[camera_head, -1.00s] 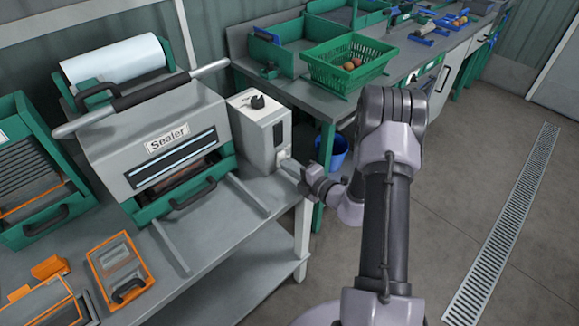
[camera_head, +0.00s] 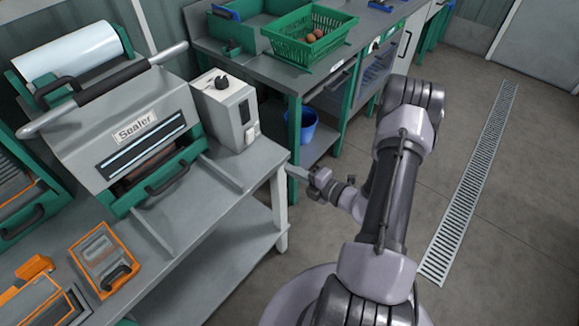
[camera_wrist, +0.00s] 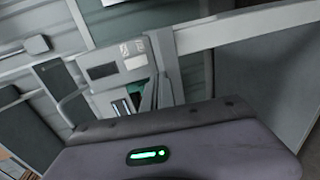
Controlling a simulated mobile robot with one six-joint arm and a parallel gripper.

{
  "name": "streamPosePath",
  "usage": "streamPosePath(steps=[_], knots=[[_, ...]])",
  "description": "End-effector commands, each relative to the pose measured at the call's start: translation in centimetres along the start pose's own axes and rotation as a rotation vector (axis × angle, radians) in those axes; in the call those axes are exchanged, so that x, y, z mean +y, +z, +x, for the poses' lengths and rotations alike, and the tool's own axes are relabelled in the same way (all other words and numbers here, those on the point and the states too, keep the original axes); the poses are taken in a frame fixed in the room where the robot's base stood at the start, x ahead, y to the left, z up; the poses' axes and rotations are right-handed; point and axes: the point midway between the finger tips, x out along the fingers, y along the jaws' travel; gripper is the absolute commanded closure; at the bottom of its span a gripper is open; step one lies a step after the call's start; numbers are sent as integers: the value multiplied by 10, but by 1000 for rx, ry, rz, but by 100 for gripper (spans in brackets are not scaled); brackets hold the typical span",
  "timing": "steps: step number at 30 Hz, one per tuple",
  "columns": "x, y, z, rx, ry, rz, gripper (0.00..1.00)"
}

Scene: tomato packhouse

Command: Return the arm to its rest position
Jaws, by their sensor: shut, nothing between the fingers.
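My gripper (camera_head: 299,174) is at the right edge of the sealer table in the head view, beside the front right corner of its top. It is small there, and its fingers are together with nothing seen between them. My arm (camera_head: 392,180) reaches down and left over the floor to it. In the wrist view my gripper's fingers (camera_wrist: 152,95) show at the centre, partly hidden behind my own wrist housing.
The grey sealer (camera_head: 130,135) and its control box (camera_head: 222,108) stand on the grey table (camera_head: 222,195). Behind is a bench with a green basket (camera_head: 300,45) holding a few round fruits. A blue bucket (camera_head: 302,126) is under it. Floor on the right is clear.

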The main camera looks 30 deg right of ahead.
Motion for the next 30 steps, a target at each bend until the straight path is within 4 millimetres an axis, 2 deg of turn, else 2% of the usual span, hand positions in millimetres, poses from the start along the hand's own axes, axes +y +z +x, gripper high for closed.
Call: streamPosePath(steps=[8, 11, 14, 15, 16, 18, 20, 21, 23, 24, 26, 27, 30], knots=[[2, -1, 1, 5, 0, -6, 100], [30, -18, 10, 98, 10, -125, 100], [97, -75, 23, 349, 46, -458, 100], [125, -109, 22, 483, 72, -645, 100], [144, -136, 18, 586, 98, -797, 100], [178, -196, -3, 823, 175, -1175, 100], [196, -236, -30, 1007, 256, -1504, 100], [204, -257, -49, 1120, 318, -1728, 100], [213, -277, -78, 1270, 419, -2070, 100], [218, -285, -97, 1356, 490, -2296, 100], [226, -289, -120, 1455, 589, -2622, 100], [232, -288, -132, -1392, -600, 2615, 100], [247, -282, -151, -1121, -539, 2312, 100]])
